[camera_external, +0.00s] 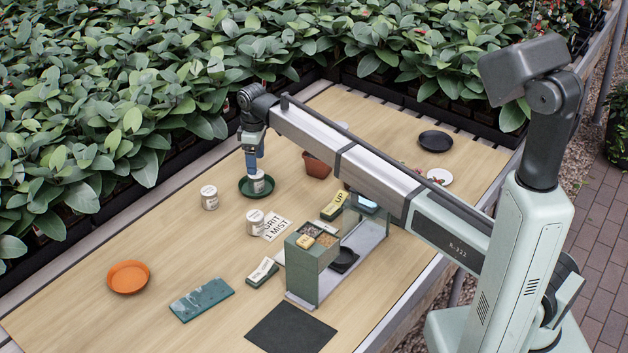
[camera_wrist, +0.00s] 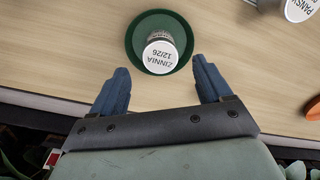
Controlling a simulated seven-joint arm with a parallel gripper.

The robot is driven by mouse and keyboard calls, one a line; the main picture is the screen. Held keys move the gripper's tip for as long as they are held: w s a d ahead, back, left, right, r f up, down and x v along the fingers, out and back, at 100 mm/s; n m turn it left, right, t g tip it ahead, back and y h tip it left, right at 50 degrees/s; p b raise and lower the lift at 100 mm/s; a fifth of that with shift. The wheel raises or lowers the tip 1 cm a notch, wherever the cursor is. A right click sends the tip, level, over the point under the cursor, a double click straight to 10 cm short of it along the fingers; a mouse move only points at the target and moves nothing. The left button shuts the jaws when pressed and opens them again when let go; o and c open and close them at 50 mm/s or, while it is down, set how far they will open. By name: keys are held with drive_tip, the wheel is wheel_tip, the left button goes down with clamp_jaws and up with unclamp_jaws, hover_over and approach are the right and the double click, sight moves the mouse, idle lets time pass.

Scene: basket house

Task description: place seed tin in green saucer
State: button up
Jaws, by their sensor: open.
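A white seed tin with a label reading "ZINNIA 12/26" (camera_wrist: 160,56) stands upright inside the green saucer (camera_wrist: 138,30). In the external view the tin (camera_external: 258,184) also stands in the green saucer (camera_external: 244,190), towards the back of the table. My gripper (camera_wrist: 161,68) is open, its two blue fingers apart with nothing held between them. In the wrist view the fingertips are to either side of the tin's near edge. In the external view my gripper (camera_external: 254,170) is just above the tin; the exact gap is hard to tell.
Two other white tins (camera_external: 209,198) and (camera_external: 255,224) stand near the saucer. A terracotta pot (camera_external: 317,166) is to its right. An orange saucer (camera_external: 128,277), a teal slab (camera_external: 201,299), a green caddy (camera_external: 303,272) and a dark mat (camera_external: 290,330) are nearer the front. Foliage borders the back.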

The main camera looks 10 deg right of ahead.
drive_tip(key=shift+r, duration=2.75)
